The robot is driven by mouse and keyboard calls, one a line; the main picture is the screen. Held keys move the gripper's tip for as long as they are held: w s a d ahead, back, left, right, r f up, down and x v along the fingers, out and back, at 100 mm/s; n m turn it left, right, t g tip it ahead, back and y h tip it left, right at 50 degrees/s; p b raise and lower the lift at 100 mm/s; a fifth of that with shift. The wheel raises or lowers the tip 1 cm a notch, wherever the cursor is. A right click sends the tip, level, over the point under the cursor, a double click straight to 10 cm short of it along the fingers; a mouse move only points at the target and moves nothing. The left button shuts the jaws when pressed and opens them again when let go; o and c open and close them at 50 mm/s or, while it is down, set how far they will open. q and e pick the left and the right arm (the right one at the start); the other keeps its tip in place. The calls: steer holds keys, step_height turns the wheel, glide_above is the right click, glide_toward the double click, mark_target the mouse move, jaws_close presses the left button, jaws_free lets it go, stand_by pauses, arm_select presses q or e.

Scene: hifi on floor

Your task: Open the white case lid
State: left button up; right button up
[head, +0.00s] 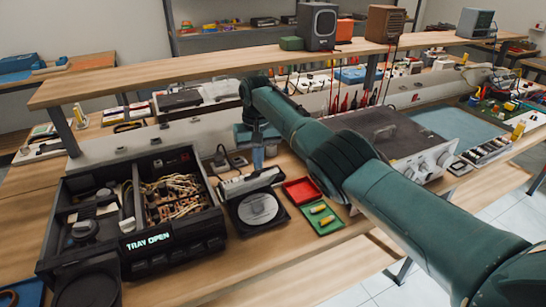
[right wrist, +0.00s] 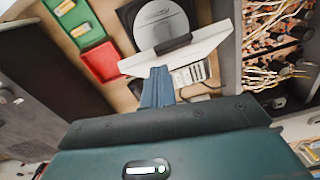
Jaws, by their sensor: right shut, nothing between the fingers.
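A small white case (head: 250,182) stands on the bench just behind a black tray holding a silver disc (head: 258,208). In the right wrist view its pale panel (right wrist: 195,47) lies aslant, with a dark block at the edge nearest the disc; whether the lid is raised I cannot tell. My right gripper (head: 257,160) points down just behind the case. Its blue fingers (right wrist: 157,88) are together and empty, close to the panel's edge; contact is unclear. My left gripper is not in view.
Left of the case is an open black unit (head: 215,240) with wiring inside and a lit "TRAY OPEN" sign. Red (head: 301,190) and green (head: 322,217) trays lie to its right, then a grey amplifier (head: 385,135). A shelf (head: 200,75) runs above, behind.

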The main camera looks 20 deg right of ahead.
steer(key=shift+o, duration=0.8)
steer(key=shift+w+d+f, duration=0.15)
steer(key=shift+d+f, duration=0.1)
steer(key=shift+f, duration=0.15)
steer(key=shift+o, duration=1.4)
steer(key=shift+s+a+r, duration=0.25)
steer(key=shift+a+r, duration=0.05)
steer(key=shift+a, duration=0.15)
steer(key=shift+o, duration=0.8)
steer(key=o, duration=0.3)
steer(key=shift+d+f, duration=0.15)
steer(key=shift+d, duration=0.05)
steer(key=o, duration=0.4)
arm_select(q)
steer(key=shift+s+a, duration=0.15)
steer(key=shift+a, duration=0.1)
